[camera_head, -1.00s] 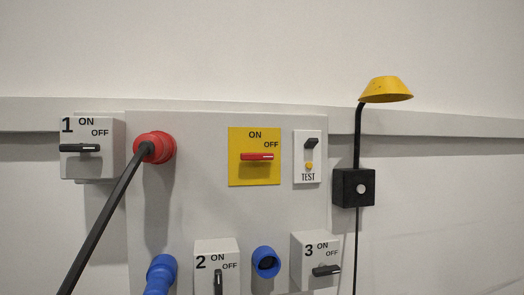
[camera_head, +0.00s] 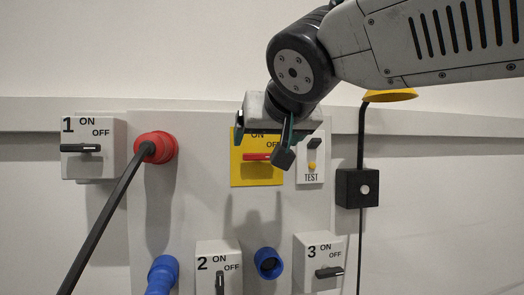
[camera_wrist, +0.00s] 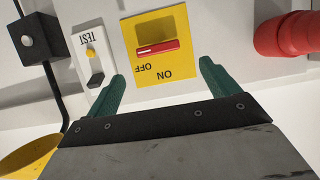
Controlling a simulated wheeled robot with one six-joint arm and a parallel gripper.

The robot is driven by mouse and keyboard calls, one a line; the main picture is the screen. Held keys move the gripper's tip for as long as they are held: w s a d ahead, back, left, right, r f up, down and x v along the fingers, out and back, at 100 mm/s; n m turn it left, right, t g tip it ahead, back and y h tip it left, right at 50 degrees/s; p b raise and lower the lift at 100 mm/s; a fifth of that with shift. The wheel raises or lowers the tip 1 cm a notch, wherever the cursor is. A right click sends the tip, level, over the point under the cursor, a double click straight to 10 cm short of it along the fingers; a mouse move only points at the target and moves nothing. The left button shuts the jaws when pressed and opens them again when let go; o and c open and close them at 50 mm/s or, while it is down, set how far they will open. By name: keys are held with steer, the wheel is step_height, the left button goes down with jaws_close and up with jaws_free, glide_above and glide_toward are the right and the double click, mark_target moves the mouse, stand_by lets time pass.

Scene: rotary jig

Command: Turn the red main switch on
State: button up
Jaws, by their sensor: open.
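The red main switch (camera_head: 255,157) is a red handle on a yellow plate (camera_head: 256,177) on the grey panel. Its handle lies level, its end toward the right, below the OFF label. In the wrist view, turned upside down, the red handle (camera_wrist: 158,48) shows whole on the yellow plate (camera_wrist: 178,68). My gripper (camera_head: 262,147) is open and empty in front of the plate and hides part of its top and right side. In the wrist view its green fingers (camera_wrist: 162,72) stand apart, one to each side of the plate; no contact with the handle is visible.
A TEST switch (camera_head: 312,168) sits close right of the plate. A red plug (camera_head: 156,147) with a black cable is to the left. Switch boxes 1 (camera_head: 92,162), 2 (camera_head: 208,255) and 3 (camera_head: 310,255) stick out around. A yellow lamp (camera_head: 392,95) is partly behind my arm.

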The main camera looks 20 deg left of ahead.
mark_target(260, 157)
steer(key=x, duration=0.6)
steer(key=shift+w+f, duration=0.2)
steer(key=shift+w, duration=0.05)
steer(key=c, duration=1)
